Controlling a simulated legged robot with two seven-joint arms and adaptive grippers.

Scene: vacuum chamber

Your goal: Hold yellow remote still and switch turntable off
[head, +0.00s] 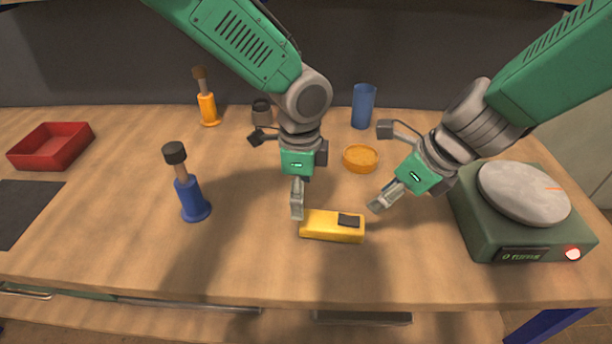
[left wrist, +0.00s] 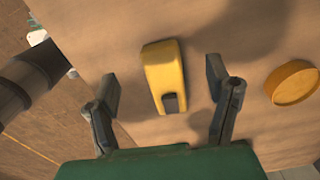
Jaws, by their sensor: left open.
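The yellow remote (head: 318,229) lies flat on the table, with a dark button at its right end. In the left wrist view the remote (left wrist: 163,70) lies between two spread fingers, apart from both. My left gripper (head: 297,198) is open just above its left end. My right gripper (head: 385,196) hovers right of the remote, tilted down toward the table; its finger gap is unclear. The turntable (head: 473,222) at the right is a green box with a grey platter (head: 520,191) bearing an orange mark. A pale-and-red knob (head: 572,253) sits on its front right corner.
An orange dish (head: 360,158) and a blue cup (head: 363,106) stand behind the remote. A blue-based post (head: 190,190), an orange-based post (head: 207,103) and a red tray (head: 50,146) are at the left. The table between remote and turntable is clear.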

